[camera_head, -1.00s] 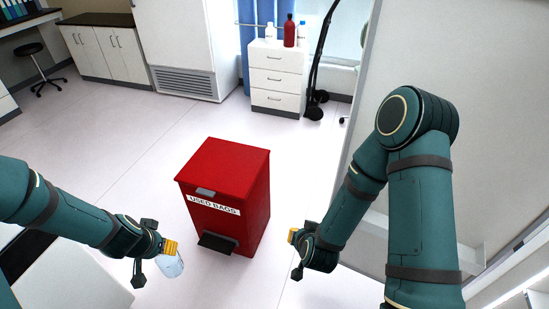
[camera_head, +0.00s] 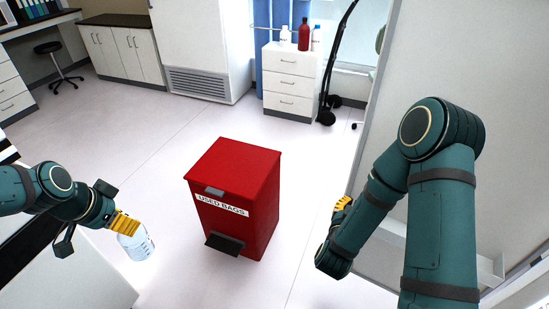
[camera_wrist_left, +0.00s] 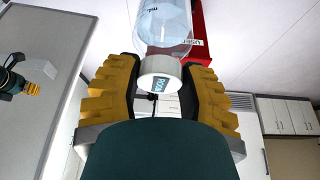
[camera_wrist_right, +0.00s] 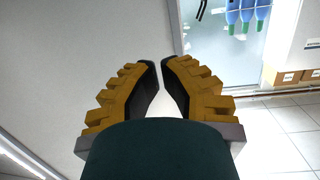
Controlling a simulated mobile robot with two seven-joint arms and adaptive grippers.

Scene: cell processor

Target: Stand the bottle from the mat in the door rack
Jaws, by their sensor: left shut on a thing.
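A clear bottle (camera_head: 138,245) hangs below my left gripper (camera_head: 125,224), at the lower left of the head view. My left gripper (camera_wrist_left: 160,85) is shut around the bottle's white cap (camera_wrist_left: 158,68); the clear body with pale liquid (camera_wrist_left: 165,22) extends beyond the fingers. A pale shelf-like rack (camera_head: 400,235) shows on the large grey door panel (camera_head: 500,75) at the right, partly hidden by my right arm. My right gripper (camera_head: 342,203) is beside that panel, empty; its fingertips (camera_wrist_right: 159,62) are nearly together with a narrow gap.
A red used-bags bin (camera_head: 235,190) stands on the floor between the arms. A dark surface lies on a white worktop (camera_head: 95,285) at the lower left. A white drawer unit (camera_head: 290,85) with bottles stands behind. Floor around the bin is clear.

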